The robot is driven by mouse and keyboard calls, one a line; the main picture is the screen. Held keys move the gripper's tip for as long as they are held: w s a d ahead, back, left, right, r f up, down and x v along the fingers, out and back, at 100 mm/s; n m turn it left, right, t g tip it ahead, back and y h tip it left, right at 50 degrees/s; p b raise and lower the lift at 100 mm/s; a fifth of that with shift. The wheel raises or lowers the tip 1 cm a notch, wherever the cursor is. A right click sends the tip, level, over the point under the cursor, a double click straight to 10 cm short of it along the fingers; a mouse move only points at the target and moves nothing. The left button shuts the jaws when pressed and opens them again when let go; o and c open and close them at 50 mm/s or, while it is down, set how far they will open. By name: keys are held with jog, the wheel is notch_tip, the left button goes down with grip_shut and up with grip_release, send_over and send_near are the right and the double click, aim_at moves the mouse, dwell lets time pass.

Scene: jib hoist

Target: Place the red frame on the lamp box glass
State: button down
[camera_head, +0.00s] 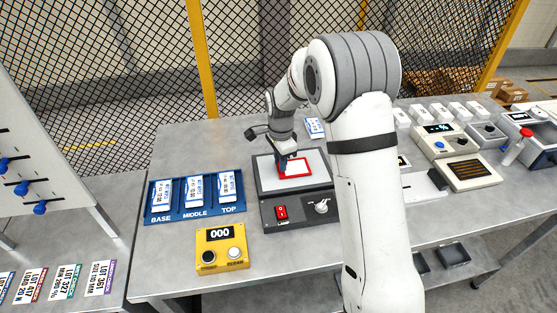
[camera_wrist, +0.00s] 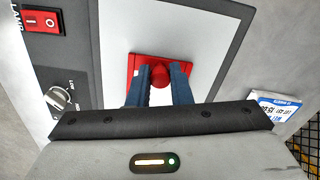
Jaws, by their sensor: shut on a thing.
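The lamp box (camera_head: 300,213) stands on the bench with a pale, dark-edged glass (camera_head: 267,181) on top; the glass also shows in the wrist view (camera_wrist: 180,27). Its front panel has a red switch (camera_head: 281,212) and a knob (camera_head: 321,206). The red frame (camera_head: 307,171) is over the glass, within its edges, and looks level. In the wrist view its red plate (camera_wrist: 161,60) carries a round red knob. My gripper (camera_head: 286,160) is shut on that knob with its blue fingers (camera_wrist: 160,78). Whether the frame touches the glass I cannot tell.
A blue tray (camera_head: 194,216) marked BASE, MIDDLE and TOP holds labelled packs, left of the box. A yellow counter (camera_head: 222,247) reading 000 stands in front. A labelled pack (camera_head: 314,128) lies behind the box. Devices such as a beige meter (camera_head: 468,172) stand on the right.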

jog(key=shift+f, duration=0.15)
jog(key=c, duration=1.3)
grip_release()
notch_tip(320, 180, up, 12)
jog(key=b, duration=0.3)
jog(key=s+d+r+n+t, duration=0.1)
jog(key=s+d+r+n, duration=0.2)
jog(key=s+d, duration=0.3)
jog(key=s+d+r+n+t, duration=0.1)
jog(key=s+d+r+n, duration=0.25)
jog(key=s, duration=0.45)
jog(key=s+d+f+n, duration=0.1)
jog(key=s+d+n, duration=0.1)
jog(key=s, duration=0.3)
jog(key=s+d+f+n+t, duration=0.1)
jog(key=s+n, duration=0.1)
jog(key=s, duration=0.3)
jog(key=s+d+n, duration=0.2)
jog(key=s, duration=0.3)
jog(key=shift+s+d+f, duration=0.2)
jog(key=shift+d+f, duration=0.1)
jog(key=shift+f, duration=0.1)
